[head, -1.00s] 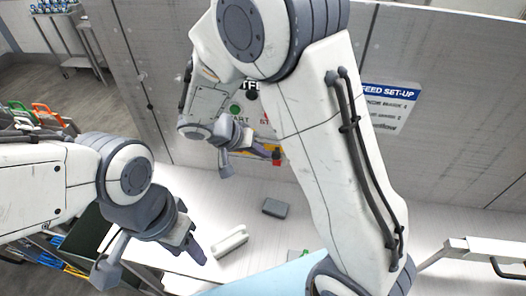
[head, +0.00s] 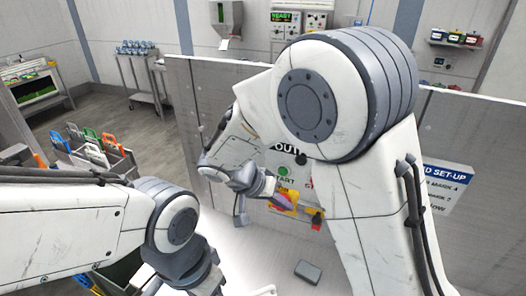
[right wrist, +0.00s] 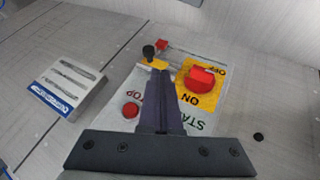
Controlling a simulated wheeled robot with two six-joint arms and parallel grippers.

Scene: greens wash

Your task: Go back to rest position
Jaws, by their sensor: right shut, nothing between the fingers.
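My right arm crosses the middle of the head view, with its gripper (head: 284,201) in front of a control panel on the grey wall. In the right wrist view its dark fingers (right wrist: 165,108) are together with nothing between them. They point at the panel, between a red stop button (right wrist: 131,110) and a red rotary switch (right wrist: 198,80) on a yellow ON/OFF plate. Whether they touch the panel I cannot tell. My left gripper (head: 203,280) is at the bottom edge of the head view, with its fingertips cut off.
A green start button (head: 284,171) is on the panel. A dark grey block (head: 308,272) lies on the white surface below. A bin of coloured-handled tools (head: 95,155) stands at left, a trolley (head: 140,80) behind. A set-up sign (head: 447,187) hangs right, partly hidden by my arm.

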